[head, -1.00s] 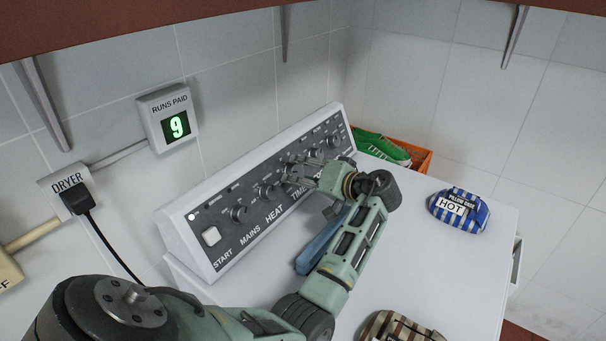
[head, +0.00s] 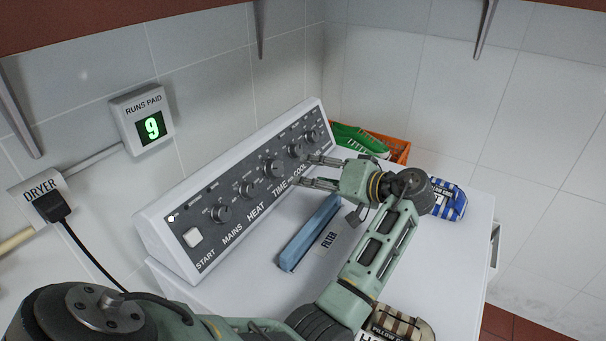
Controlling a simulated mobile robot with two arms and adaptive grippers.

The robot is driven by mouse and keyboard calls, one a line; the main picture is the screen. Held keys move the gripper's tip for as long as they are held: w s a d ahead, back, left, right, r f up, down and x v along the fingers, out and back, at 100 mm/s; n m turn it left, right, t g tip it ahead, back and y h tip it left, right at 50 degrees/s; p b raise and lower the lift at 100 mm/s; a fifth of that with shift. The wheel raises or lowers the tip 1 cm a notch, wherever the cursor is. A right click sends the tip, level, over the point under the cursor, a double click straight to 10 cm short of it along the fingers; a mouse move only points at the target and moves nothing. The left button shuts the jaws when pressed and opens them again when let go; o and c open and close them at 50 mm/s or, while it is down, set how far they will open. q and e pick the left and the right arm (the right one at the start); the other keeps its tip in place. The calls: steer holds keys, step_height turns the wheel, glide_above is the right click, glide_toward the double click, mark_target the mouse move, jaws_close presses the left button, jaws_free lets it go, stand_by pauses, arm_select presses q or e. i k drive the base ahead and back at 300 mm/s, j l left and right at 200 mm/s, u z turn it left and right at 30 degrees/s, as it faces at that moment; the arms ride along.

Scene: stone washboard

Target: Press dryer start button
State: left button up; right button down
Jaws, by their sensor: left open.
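The dryer's control panel (head: 240,190) slopes along the back of the white dryer top. A small light (head: 172,218) above the button is lit white. Knobs for mains (head: 221,213), heat (head: 246,189) and time (head: 274,168) sit to its right, with more knobs beyond. My left gripper (head: 312,171) is open and empty, its fingers pointing left at the panel near the time and cool labels, well right of the start button. My right gripper is out of view.
A blue filter handle (head: 310,233) lies on the dryer top below the panel. A blue striped pack (head: 447,200) and a brown striped pack (head: 402,325) lie to the right. The dryer plug (head: 50,205) is at left.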

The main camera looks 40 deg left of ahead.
mark_target(192, 237)
steer(key=k, duration=1.5)
